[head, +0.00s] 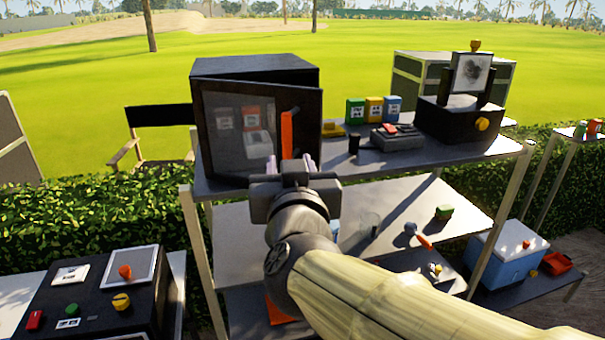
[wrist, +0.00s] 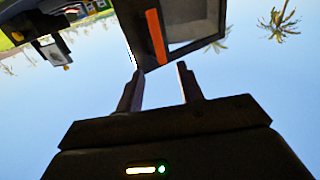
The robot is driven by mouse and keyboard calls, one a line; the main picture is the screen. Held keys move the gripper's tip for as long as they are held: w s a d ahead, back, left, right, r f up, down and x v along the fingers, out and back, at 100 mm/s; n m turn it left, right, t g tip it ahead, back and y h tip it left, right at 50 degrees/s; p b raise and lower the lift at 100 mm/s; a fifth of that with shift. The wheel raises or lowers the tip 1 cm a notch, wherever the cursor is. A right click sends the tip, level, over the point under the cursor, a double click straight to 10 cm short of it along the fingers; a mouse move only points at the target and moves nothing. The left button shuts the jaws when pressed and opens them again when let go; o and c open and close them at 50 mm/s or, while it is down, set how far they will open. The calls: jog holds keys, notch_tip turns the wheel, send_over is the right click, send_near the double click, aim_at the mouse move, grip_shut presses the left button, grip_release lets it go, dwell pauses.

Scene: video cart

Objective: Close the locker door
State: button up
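The locker (head: 255,68) is a black box on the cart's top shelf, at the left end. Its door (head: 238,98) has a dark frame, a see-through pane and an upright orange handle (head: 287,134) near its right edge. The door stands ajar, its right edge swung out towards me. My gripper (head: 297,164) is in front of the door, by the handle's lower end. In the wrist view my gripper's two fingers (wrist: 159,88) are apart with nothing between them. The orange handle (wrist: 156,37) and door frame lie just beyond the fingertips; contact cannot be told.
On the top shelf (head: 345,165), right of the locker, stand green, yellow and blue boxes (head: 374,110), a grey device (head: 397,137) and a black unit with a yellow knob (head: 460,118). A control console (head: 95,295) is at lower left. A blue cooler (head: 505,255) is at lower right.

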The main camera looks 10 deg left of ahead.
jog(key=p+v, duration=0.3)
jog(key=shift+s+d+r+p, duration=0.1)
jog(key=shift+s+d+p, duration=0.05)
jog(key=shift+s+p, duration=0.15)
dwell(0.4)
jog(key=w+d+f+g+b, duration=0.1)
jog(key=w+d+f+g, duration=0.2)
jog(key=f, duration=0.5)
jog(key=w+d+f+g+b, duration=0.1)
jog(key=w+d+f+g, duration=0.15)
jog(key=f, duration=0.65)
jog(key=s+d+f+m+g+h, duration=0.1)
jog(key=s+d+f+g+h, duration=0.1)
jog(key=s+d+f+g, duration=0.2)
jog(key=s+d+f+m+g+h+b, duration=0.1)
jog(key=s+d+f+g, duration=0.4)
jog(key=d+f, duration=0.6)
jog(key=shift+d+f+h, duration=0.25)
jog(key=shift+f+h, duration=0.15)
jog(key=shift+f, duration=0.25)
